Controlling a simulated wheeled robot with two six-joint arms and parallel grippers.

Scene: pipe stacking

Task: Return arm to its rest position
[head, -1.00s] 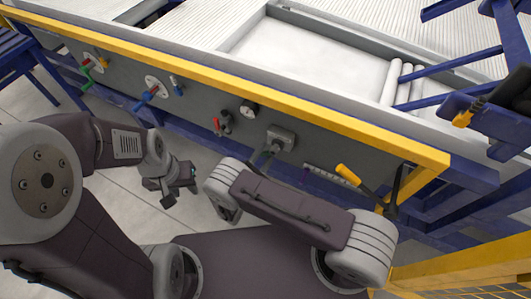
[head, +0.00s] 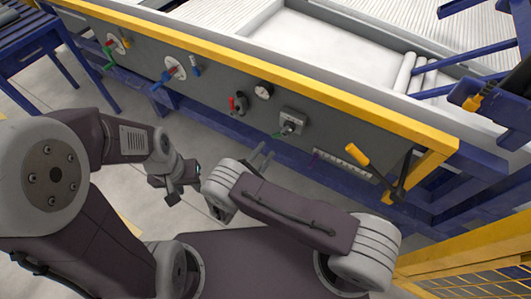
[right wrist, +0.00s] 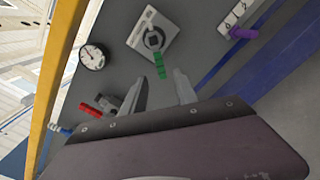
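My right gripper (head: 264,157) is open and empty in front of the grey panel, below a rotary switch (head: 291,122) with a green-tipped handle. In the right wrist view, the gripper fingers (right wrist: 158,92) stand apart. The switch (right wrist: 154,40) and its green handle (right wrist: 159,66) lie beyond them, with no visible contact. My left gripper (head: 177,187) hangs over the floor at the left, away from the panel and folded near its arm. I see nothing held in it, but its finger gap is unclear.
The grey panel (head: 215,90) carries valves (head: 174,72), a red lever (head: 232,103) and a gauge (head: 263,91). A yellow rail (head: 300,88) runs along its top. A yellow-handled lever (head: 358,155) juts out at right, near a yellow fence (head: 470,255). Floor is clear at left.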

